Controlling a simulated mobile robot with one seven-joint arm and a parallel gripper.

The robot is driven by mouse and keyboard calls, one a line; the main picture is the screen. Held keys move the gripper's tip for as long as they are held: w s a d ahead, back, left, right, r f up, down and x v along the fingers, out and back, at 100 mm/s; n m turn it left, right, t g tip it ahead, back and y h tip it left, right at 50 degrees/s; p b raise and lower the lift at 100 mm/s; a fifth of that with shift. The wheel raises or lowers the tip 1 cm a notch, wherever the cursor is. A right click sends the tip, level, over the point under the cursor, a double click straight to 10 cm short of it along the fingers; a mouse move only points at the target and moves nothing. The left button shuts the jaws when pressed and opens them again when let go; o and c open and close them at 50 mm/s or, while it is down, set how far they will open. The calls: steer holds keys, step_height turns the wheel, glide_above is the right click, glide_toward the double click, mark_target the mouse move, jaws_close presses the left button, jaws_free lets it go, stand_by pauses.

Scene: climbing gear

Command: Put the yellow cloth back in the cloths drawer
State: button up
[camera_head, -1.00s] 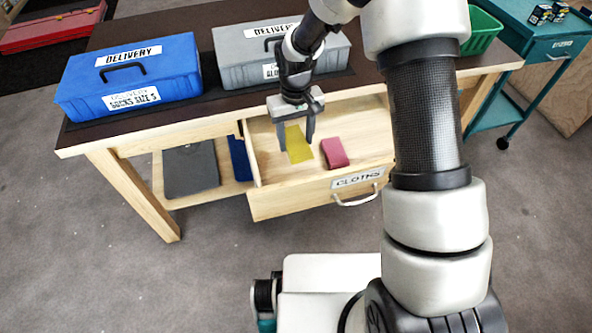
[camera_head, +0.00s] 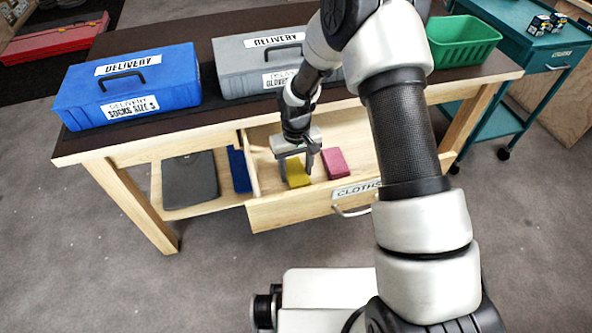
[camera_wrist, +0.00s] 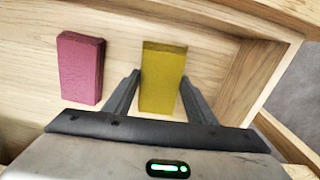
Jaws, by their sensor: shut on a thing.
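The yellow cloth (camera_head: 298,174) is a folded block inside the open cloths drawer (camera_head: 275,215), whose front carries a CLOTHS label and a metal handle. My gripper (camera_head: 296,178) reaches down into the drawer and is shut on the yellow cloth. In the wrist view the yellow cloth (camera_wrist: 163,78) lies between the two fingers of my gripper (camera_wrist: 161,88). It is low in the drawer, at or close to its floor; I cannot tell if it touches. A pink cloth (camera_head: 334,163) lies in the drawer to its right, apart from it, and shows left in the wrist view (camera_wrist: 80,68).
A blue DELIVERY box (camera_head: 130,88) and a grey DELIVERY box (camera_head: 245,70) stand on the worktop above the drawer. A green basket (camera_head: 462,42) is at the right end. A dark grey item (camera_head: 190,180) lies on the shelf left of the drawer. The drawer's right part is largely free.

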steer(key=shift+f, duration=0.1)
steer(key=shift+f, duration=0.15)
steer(key=o, duration=1)
